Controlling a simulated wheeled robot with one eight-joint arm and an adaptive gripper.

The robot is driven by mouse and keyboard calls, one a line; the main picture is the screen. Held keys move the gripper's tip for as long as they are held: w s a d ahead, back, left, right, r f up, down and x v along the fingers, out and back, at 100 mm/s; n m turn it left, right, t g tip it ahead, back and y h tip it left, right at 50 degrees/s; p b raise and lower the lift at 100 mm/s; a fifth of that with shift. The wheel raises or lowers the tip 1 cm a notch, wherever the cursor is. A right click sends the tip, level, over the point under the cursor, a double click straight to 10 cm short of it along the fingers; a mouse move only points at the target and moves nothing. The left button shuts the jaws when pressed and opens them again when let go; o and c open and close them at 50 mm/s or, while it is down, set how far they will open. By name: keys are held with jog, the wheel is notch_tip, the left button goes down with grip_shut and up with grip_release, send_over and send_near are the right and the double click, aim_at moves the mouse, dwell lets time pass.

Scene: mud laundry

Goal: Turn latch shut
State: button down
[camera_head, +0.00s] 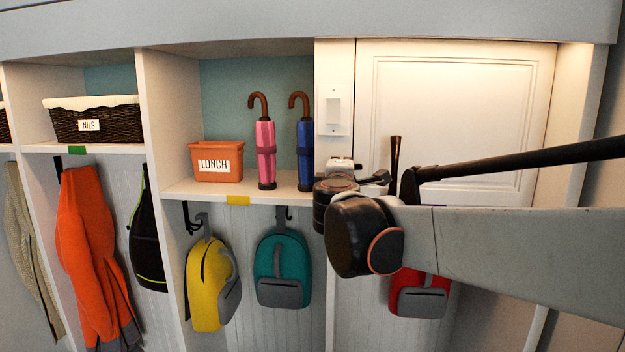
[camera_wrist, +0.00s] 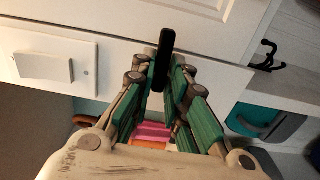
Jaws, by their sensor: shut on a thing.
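The latch is a dark bar (camera_head: 395,153) in front of the pale panelled cabinet door (camera_head: 460,110) at the right of the head view. There it stands roughly upright. In the wrist view the black latch bar (camera_wrist: 164,45) runs between the green-padded fingers of my gripper (camera_wrist: 163,70), one finger on each side. My gripper (camera_head: 376,179) is shut on it in front of the door's left edge. My own wrist and forearm hide the latch's lower part and the lower door in the head view.
A switch plate (camera_head: 334,110) is on the post left of the door. A pink umbrella (camera_head: 266,150), a blue umbrella (camera_head: 305,145) and an orange lunch bin (camera_head: 216,160) stand on the shelf close left. Yellow (camera_head: 208,285), teal (camera_head: 283,268) and red (camera_head: 418,303) backpacks hang below.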

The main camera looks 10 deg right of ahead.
jog(key=shift+s+a+r, duration=0.15)
jog(key=shift+s+a, duration=0.05)
jog(key=shift+s, duration=0.05)
jog(key=c, duration=1.9)
grip_release()
jog(key=shift+o, duration=1.3)
jog(key=shift+w, duration=0.1)
jog(key=v, duration=1.1)
